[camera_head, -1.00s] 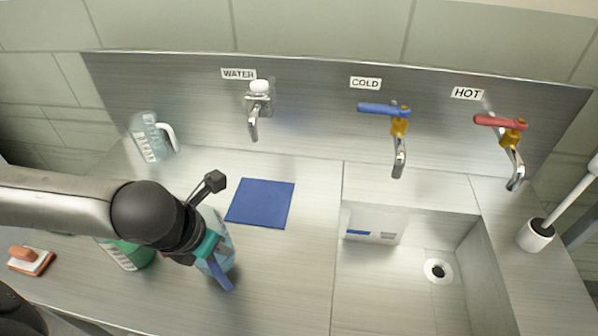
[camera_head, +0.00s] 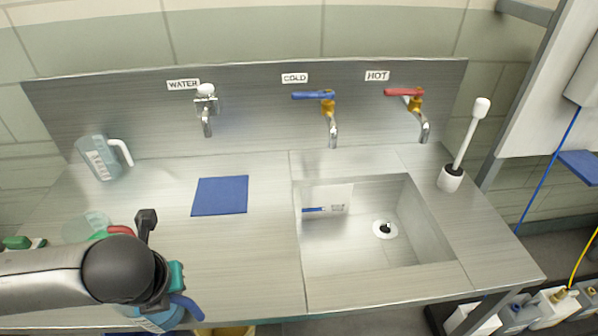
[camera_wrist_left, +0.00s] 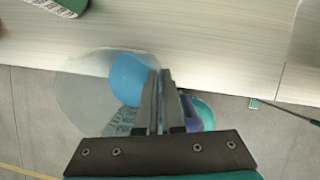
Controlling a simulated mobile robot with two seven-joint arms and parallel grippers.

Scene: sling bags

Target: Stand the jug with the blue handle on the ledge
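The jug with the blue handle (camera_head: 187,306) is clear and bluish, with a printed label. It is at the counter's front left, mostly behind my arm. My left gripper (camera_head: 166,285) is shut on its handle. In the left wrist view, the fingers (camera_wrist_left: 161,100) are close together at the handle, and the clear jug body (camera_wrist_left: 85,95) is at the left, overlapping the counter's front edge and floor. A round blue patch shows through it. I cannot tell which surface is the ledge. A blue shelf-like piece (camera_head: 582,166) is at the far right. My right gripper is not in view.
A white-handled jug (camera_head: 100,160) stands at the back left. A red-handled jug (camera_head: 85,228) is partly behind my arm. A blue mat (camera_head: 220,196) lies left of the sink (camera_head: 350,255). A brush in a holder (camera_head: 452,178) stands right. Containers (camera_head: 550,305) are low at the right.

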